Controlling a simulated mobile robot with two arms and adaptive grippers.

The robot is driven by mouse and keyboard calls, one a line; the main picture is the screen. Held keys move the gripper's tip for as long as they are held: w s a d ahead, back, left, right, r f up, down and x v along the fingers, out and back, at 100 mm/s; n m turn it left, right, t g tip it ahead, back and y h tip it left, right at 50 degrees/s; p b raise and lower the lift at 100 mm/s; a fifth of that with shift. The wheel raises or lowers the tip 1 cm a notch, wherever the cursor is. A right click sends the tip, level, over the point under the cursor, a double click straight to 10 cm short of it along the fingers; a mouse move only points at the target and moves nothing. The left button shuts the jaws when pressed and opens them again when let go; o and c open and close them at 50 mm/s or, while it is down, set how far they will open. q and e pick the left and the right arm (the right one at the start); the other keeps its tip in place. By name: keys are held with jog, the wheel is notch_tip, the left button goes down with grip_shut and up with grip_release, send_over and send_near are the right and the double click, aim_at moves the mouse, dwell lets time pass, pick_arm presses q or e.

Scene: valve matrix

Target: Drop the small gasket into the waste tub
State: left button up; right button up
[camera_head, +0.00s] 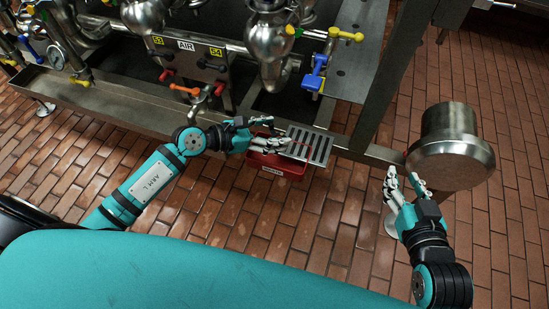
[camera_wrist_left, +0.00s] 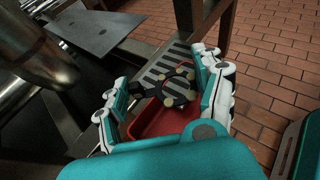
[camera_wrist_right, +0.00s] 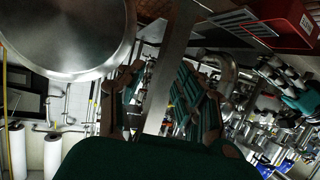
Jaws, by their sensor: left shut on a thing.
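The red waste tub (camera_head: 268,170) stands at the edge of the steel frame; in the left wrist view its red wall (camera_wrist_left: 148,122) shows below my gripper. My left gripper (camera_head: 285,141) is above the tub. In the left wrist view its fingers (camera_wrist_left: 163,82) are apart, with a dark round thing with several tan spots (camera_wrist_left: 182,88) between them.
A slotted metal grate (camera_head: 312,147) lies right behind the tub. The steel vessel (camera_head: 450,150) stands at the right. Pipes, a blue valve handle (camera_head: 315,75) and an orange handle (camera_head: 185,90) are behind the left arm. The brick floor (camera_head: 330,215) in front is free.

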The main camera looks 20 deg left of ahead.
aim_at(273, 158)
pick_arm(q)
notch_tip(273, 158, down, 2)
jog(key=shift+f+b, duration=0.25)
jog(key=shift+b, duration=0.95)
notch_tip(273, 158, down, 2)
jog(key=shift+f+b, duration=0.1)
jog(key=shift+b, duration=1)
jog(key=shift+f, duration=0.1)
pick_arm(e)
jog(key=s+a+r+t+y, duration=0.1)
jog(key=s+r+t+y, duration=0.1)
jog(key=r+t, duration=0.4)
jog(key=s+r+t+y, duration=0.2)
jog(key=r+t, duration=0.5)
jog(key=r, duration=0.5)
jog(key=shift+s+a+r+y, duration=0.2)
jog(key=shift+a+r+y, duration=0.15)
jog(key=shift+r+y, duration=0.05)
pick_arm(q)
jog(key=o, duration=0.9)
jog(key=v, duration=1.2)
